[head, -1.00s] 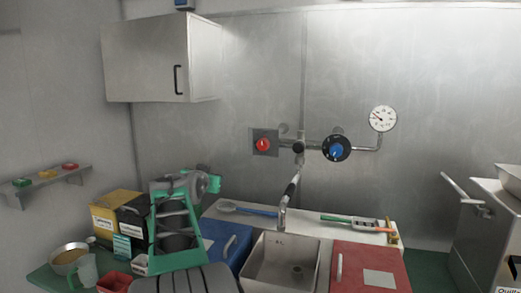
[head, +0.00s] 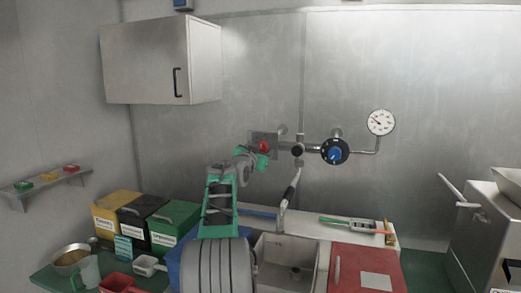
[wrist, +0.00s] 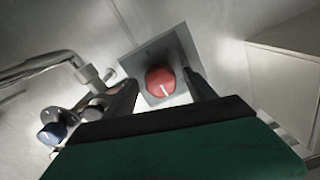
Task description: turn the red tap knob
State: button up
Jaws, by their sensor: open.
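The red tap knob (head: 263,146) sits on a square grey plate (head: 255,140) on the metal wall, left of the pipes. In the wrist view the red knob (wrist: 160,81) shows a white mark pointing down and slightly right. My gripper (head: 262,158) is just in front of the knob and slightly below it in the head view. In the wrist view my gripper (wrist: 160,93) is open, with one dark finger to each side of the knob. The fingers do not appear to touch it, though the exact depth is hard to tell.
A blue knob (head: 335,152) on a black round body and a pressure gauge (head: 381,122) are to the right on the same pipes. A tap spout hangs over the sink (head: 284,262). A wall cabinet (head: 160,60) is at upper left. Colored boxes (head: 173,222) stand below left.

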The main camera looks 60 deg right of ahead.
jog(key=shift+c, duration=0.4)
jog(key=c, duration=1.3)
jog(key=shift+n, duration=0.3)
jog(key=n+p, duration=0.1)
jog(key=n, duration=0.9)
jog(key=shift+s+r, duration=0.1)
jog(key=shift+n, duration=0.3)
jog(key=o, duration=1.4)
